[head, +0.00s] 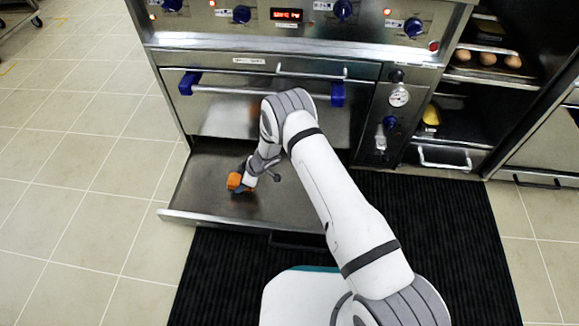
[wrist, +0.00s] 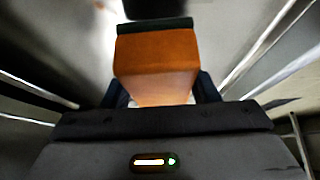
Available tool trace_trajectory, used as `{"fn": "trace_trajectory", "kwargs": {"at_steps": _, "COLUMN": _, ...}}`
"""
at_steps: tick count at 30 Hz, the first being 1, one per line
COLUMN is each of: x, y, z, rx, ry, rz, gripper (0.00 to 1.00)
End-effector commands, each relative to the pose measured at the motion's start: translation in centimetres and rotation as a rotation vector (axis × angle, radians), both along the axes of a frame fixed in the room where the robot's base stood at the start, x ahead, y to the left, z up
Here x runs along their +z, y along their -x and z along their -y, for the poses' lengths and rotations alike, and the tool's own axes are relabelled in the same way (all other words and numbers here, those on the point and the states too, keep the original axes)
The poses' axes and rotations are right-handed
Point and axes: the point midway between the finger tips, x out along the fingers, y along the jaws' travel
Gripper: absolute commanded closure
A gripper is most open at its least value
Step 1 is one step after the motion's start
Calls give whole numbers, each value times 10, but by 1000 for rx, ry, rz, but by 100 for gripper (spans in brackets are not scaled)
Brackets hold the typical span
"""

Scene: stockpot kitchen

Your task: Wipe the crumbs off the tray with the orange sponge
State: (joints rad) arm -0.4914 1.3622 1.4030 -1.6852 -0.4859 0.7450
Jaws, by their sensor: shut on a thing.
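The orange sponge (head: 235,181) is held by my gripper (head: 244,186) over the left part of the tray. In the wrist view the orange sponge (wrist: 155,62) fills the middle, between the dark fingers of my gripper (wrist: 160,95), with a dark strip along its far edge. The tray (head: 285,205) is a wide metal drawer pulled out below the oven. The sponge is on or just above the tray floor; I cannot tell which. I cannot make out crumbs on the tray in either view. My arm hides the tray's right part.
The oven front with its blue-ended handle (head: 262,90) stands right behind the tray. A black ribbed mat (head: 440,235) lies on the floor at the front and right. A shelf rack with round brown items (head: 487,59) stands at the right.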

Motion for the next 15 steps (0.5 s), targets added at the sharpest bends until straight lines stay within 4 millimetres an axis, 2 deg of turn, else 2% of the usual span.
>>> {"fn": "trace_trajectory", "kwargs": {"at_steps": 1, "x": 9, "y": -1, "z": 1, "rx": -2, "ry": -1, "rz": 1, "gripper": 64}}
{"fn": "trace_trajectory", "kwargs": {"at_steps": 6, "x": 25, "y": -3, "z": 3, "rx": -6, "ry": -1, "rz": 1, "gripper": 64}}
{"fn": "trace_trajectory", "kwargs": {"at_steps": 15, "x": 44, "y": -5, "z": 6, "rx": -13, "ry": -1, "rz": 1, "gripper": 64}}
